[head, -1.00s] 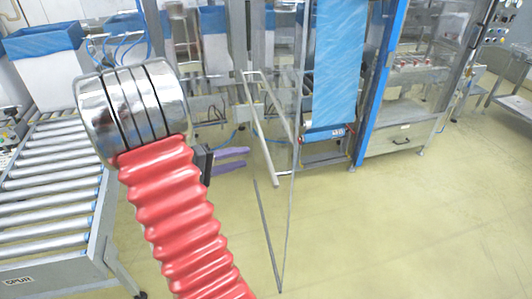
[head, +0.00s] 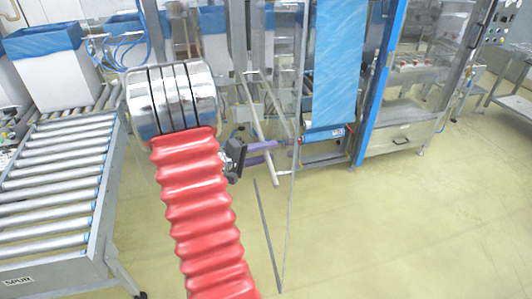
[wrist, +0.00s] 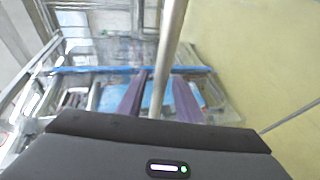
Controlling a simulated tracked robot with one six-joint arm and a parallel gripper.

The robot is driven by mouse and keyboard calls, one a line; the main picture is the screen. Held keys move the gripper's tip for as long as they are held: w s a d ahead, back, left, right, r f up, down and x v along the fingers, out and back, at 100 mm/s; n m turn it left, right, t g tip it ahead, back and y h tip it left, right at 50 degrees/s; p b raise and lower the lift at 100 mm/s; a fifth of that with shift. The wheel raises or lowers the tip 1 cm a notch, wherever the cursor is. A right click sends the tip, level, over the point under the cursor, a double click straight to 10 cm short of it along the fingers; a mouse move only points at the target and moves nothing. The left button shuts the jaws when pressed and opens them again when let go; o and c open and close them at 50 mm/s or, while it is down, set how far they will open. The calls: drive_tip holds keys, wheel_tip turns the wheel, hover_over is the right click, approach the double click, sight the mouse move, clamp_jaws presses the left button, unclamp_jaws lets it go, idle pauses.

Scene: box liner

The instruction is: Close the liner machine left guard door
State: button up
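The guard door is a clear panel in a thin metal frame (head: 267,230), standing open in front of the liner machine in the head view. A pale slanting bar (head: 270,172), apparently its handle, crosses the panel. My gripper (head: 272,151) has two purple fingers, held apart at that bar. In the wrist view the bar (wrist: 171,45) runs between the spread fingers of my gripper (wrist: 160,80), with gaps at both sides. Whether a finger touches the bar I cannot tell. The door's hinge side is hard to make out.
The machine has a blue post (head: 379,85) and a hanging blue film sheet (head: 338,65). A roller conveyor (head: 60,190) with a blue-lined white box (head: 55,80) stands at left. Yellow floor (head: 400,230) is clear at right.

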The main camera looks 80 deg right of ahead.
drive_tip(key=shift+c, duration=0.2)
clamp_jaws()
idle(0.3)
